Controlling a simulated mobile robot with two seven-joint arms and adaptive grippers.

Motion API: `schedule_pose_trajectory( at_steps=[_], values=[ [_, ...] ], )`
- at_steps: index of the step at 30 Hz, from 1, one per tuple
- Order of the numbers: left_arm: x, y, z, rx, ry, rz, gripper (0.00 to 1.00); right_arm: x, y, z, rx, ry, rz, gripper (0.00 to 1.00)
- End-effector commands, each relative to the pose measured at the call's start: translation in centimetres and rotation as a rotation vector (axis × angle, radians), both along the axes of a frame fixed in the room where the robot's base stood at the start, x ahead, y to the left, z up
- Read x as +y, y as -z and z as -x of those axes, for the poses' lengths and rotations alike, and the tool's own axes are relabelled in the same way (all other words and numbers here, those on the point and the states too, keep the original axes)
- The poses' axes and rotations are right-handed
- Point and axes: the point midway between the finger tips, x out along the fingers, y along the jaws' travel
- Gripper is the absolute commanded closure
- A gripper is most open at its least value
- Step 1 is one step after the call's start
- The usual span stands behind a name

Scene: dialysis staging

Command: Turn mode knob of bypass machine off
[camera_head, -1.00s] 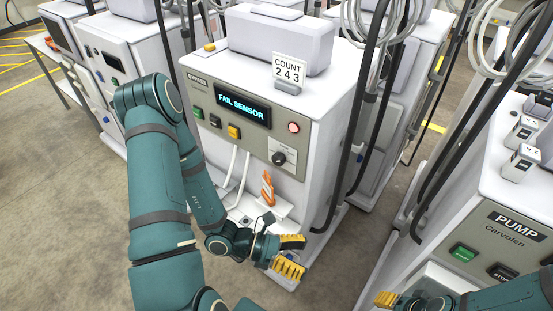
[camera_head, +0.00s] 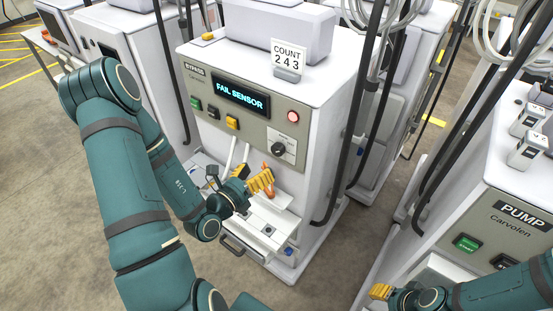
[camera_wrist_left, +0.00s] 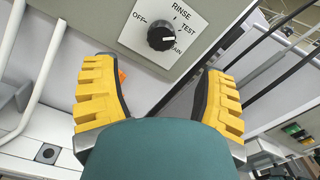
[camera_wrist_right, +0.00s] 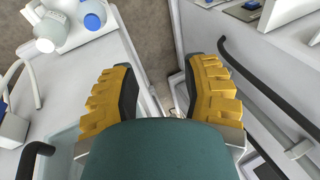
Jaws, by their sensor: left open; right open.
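The bypass machine (camera_head: 310,130) is a white cabinet with a grey-green panel and a lit display reading FAIL SENSOR. Its mode knob (camera_head: 278,149) is black and round, low on the panel's right side. In the left wrist view the knob (camera_wrist_left: 160,38) sits on a white plate with OFF at left, RINSE at top, TEST at upper right and a partly hidden label below. Its white mark points right, away from OFF. My left gripper (camera_head: 261,181) is open and empty, below the knob and apart from it. My right gripper (camera_head: 381,291) is open and empty near the pump machine.
Green, black and yellow buttons and a red lamp (camera_head: 293,117) are on the bypass panel. A COUNT 243 sign (camera_head: 288,57) stands on top. Dark hoses or poles (camera_head: 346,130) run along the right side. The pump machine (camera_head: 500,210) stands at right, with floor between.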

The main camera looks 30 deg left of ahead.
Motion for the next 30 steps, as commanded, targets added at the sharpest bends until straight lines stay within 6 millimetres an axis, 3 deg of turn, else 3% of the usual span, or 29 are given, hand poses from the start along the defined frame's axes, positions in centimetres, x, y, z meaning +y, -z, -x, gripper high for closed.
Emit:
schedule_pose_trajectory(
  at_steps=[1, 6, 15, 29, 30],
  values=[
    [-0.1, 0.4, -0.5, -0.005, 0.002, -0.003, 0.28, 0.0, 1.2, 0.0, 0.000, -0.001, 0.001, 0.53],
    [-0.4, 0.3, -3.5, -0.006, 0.005, -0.003, 0.28, 0.1, 3.2, 0.5, 0.012, -0.010, 0.000, 0.53],
    [-0.7, -0.1, -7.9, -0.001, 0.003, 0.001, 0.28, 0.2, 2.6, 0.5, 0.012, -0.011, -0.001, 0.53],
    [-0.8, -0.1, -8.9, 0.000, 0.001, 0.002, 0.27, 0.2, 2.6, 0.5, 0.012, -0.011, -0.001, 0.53],
    [-0.8, -0.1, -8.9, 0.000, 0.001, 0.002, 0.41, 0.2, 2.6, 0.5, 0.012, -0.011, -0.001, 0.53]
  ],
)
